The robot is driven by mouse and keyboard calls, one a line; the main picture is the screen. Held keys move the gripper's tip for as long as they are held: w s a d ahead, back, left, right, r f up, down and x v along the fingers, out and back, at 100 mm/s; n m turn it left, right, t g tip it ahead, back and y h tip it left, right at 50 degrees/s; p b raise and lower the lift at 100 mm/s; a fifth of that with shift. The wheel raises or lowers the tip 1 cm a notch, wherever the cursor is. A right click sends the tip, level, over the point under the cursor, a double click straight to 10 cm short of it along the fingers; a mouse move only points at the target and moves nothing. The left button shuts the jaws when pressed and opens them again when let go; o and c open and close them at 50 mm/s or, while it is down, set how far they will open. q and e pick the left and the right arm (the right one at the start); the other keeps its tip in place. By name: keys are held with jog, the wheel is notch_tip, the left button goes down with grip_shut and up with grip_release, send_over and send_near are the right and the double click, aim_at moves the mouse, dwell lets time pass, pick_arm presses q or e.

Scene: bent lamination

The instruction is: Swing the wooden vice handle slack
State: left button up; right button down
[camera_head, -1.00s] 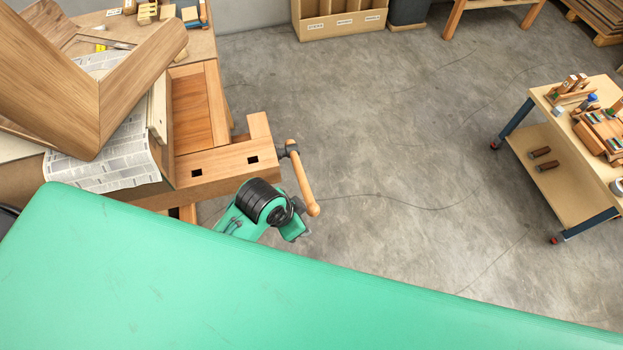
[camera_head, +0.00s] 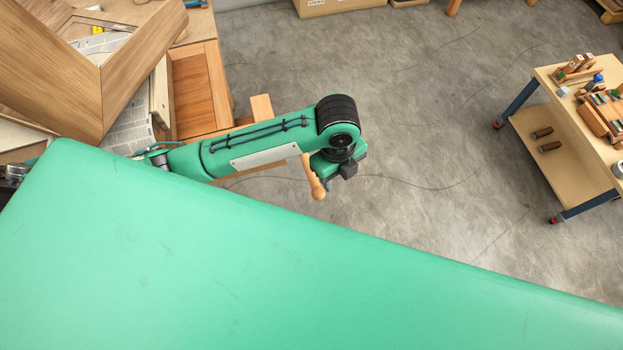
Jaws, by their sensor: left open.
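The wooden vice handle (camera_head: 312,178) shows only its lower part, a light rod with a rounded end, sloping down to the right. Its upper part and the vice screw are hidden behind my green left arm. My left gripper (camera_head: 346,171) is at the end of that arm, just right of the handle. It is small and dark here, open, with no visible hold on the handle. The fingertips are hard to make out, and I cannot tell whether they touch the handle. My right gripper is not in view.
The wooden bench (camera_head: 203,85) with the bent wood panels (camera_head: 135,65) and newspaper (camera_head: 128,128) is at the upper left. A wheeled cart (camera_head: 560,160) with tools stands at the right. Bare concrete floor (camera_head: 430,110) lies between. My green body fills the foreground.

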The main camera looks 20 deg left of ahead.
aim_at(311, 182)
pick_arm(q)
jog(key=w+a+r+m+y, duration=0.1)
jog(key=w+a+m+y, duration=0.2)
jog(key=w+a+m, duration=0.15)
jog(key=shift+g, duration=0.3)
jog(key=a+f+p, duration=0.1)
jog(key=f, duration=0.3)
jog(key=s+f+p, duration=0.1)
jog(key=f, duration=0.4)
jog(key=s+a+f+p, duration=0.1)
jog(key=f, duration=0.3)
jog(key=shift+s+a+f, duration=0.15)
jog(key=shift+a+f, duration=0.1)
jog(key=shift+a, duration=0.05)
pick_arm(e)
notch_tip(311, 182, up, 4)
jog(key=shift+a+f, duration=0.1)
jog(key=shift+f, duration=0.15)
pick_arm(q)
grip_shut()
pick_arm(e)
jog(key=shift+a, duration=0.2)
